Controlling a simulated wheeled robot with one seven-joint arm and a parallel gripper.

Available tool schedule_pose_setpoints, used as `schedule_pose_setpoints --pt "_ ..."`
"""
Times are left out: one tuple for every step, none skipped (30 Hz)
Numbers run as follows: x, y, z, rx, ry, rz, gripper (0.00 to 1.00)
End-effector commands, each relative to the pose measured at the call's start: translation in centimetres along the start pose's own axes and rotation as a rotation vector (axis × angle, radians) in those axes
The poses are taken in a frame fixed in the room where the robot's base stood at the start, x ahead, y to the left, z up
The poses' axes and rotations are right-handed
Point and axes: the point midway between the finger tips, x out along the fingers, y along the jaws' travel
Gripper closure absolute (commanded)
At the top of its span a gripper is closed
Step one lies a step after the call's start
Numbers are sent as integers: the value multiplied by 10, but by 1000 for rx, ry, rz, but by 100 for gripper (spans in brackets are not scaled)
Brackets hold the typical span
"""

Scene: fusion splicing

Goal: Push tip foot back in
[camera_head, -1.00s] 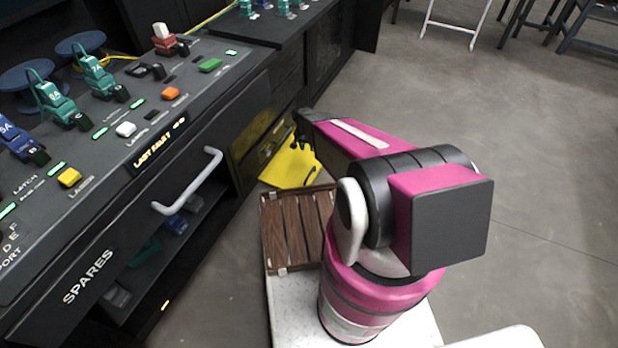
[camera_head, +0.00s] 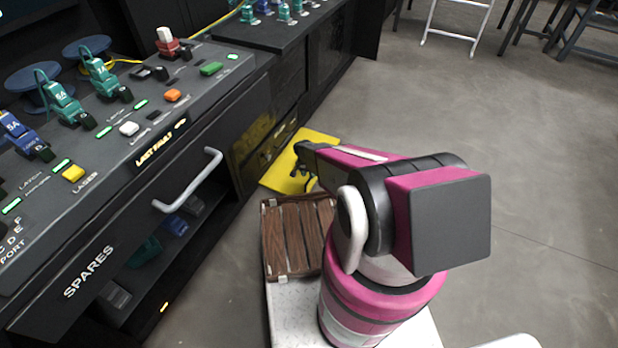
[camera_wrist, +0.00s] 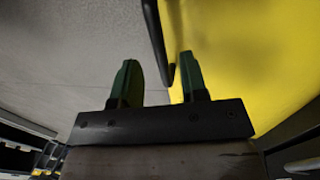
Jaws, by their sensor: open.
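A flat yellow plate (camera_head: 322,138), which looks like the tip foot, sticks out low from the base of the dark console onto the floor. It fills the right of the wrist view (camera_wrist: 260,60). A dark bar (camera_wrist: 155,35) runs along its edge there. My gripper (camera_head: 303,165) is over the yellow plate in the head view. In the wrist view its two green-tipped fingers (camera_wrist: 160,80) are apart with nothing held between them. The right finger overlaps the yellow; the left is against grey floor. I cannot tell whether either finger touches the plate.
The console (camera_head: 215,110) with its grey drawer handle (camera_head: 190,185) stands to the left. A yellow-marked cabinet front (camera_head: 262,140) is beside the plate. A slatted wooden tray (camera_head: 297,238) rides on my base. Open grey floor (camera_head: 500,140) lies to the right.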

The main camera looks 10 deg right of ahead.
Motion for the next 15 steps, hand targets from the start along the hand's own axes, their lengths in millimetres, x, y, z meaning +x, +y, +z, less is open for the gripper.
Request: schedule_pose_setpoints --pt "9 -1 -1 0 -1 1 60" --pt "13 -1 -1 0 0 1 60" --pt "17 -1 -1 0 0 0 60" --pt "19 -1 0 -1 0 0 60" --pt "21 0 0 -1 0 0 60" --pt "22 0 0 -1 0 0 60" --pt "23 0 0 -1 0 0 60" --pt "23 0 0 -1 1 0 60" --pt "24 0 0 -1 1 0 60" --pt "23 0 0 0 1 0 60" --pt "23 0 0 0 1 0 60" --pt "23 0 0 0 1 0 60" --pt "23 0 0 0 1 0 60" --pt "23 0 0 0 0 0 60" --pt "23 0 0 0 0 0 73"
